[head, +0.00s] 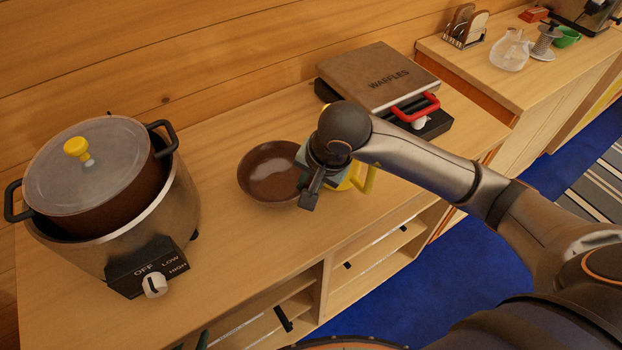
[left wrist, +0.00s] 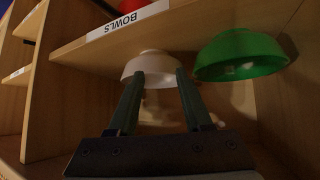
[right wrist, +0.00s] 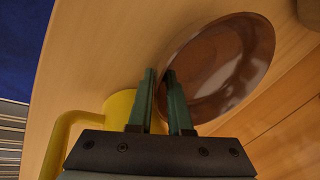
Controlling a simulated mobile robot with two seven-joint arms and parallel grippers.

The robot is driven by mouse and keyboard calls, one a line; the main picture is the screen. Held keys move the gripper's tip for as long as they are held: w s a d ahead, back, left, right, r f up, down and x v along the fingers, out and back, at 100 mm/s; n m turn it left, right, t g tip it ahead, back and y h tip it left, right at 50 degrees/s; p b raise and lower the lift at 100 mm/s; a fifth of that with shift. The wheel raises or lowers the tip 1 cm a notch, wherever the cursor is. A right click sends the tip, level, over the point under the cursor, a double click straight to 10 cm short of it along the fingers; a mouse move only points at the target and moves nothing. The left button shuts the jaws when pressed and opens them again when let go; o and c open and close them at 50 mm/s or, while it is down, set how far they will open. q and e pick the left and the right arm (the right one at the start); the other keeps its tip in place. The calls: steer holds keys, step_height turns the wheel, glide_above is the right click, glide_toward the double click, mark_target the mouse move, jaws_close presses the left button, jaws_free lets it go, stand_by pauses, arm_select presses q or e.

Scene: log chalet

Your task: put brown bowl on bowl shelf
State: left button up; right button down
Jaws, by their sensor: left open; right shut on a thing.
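The brown bowl (head: 268,172) sits upright on the wooden counter, right of the cooker. My right gripper (head: 308,195) is at its right side, shut on its rim; the right wrist view shows the bowl (right wrist: 235,65) at the fingertips (right wrist: 160,75). In the left wrist view, which looks upside down, my left gripper (left wrist: 160,75) is open in front of a board labelled BOWLS (left wrist: 125,22). A white bowl (left wrist: 150,63) shows between and beyond its fingertips; I cannot tell if they touch. A green bowl (left wrist: 240,55) is beside it.
A yellow mug (right wrist: 120,106) stands close beside the brown bowl, partly behind my right gripper. A large cooker with a lidded pot (head: 95,165) fills the left of the counter. A waffle maker (head: 378,75) stands at the back right. Open shelves (head: 370,265) lie under the counter front.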

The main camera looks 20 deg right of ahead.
steer(key=shift+a, duration=0.1)
steer(key=shift+f, duration=0.1)
steer(key=c, duration=0.8)
jaws_free()
steer(key=shift+c, duration=0.2)
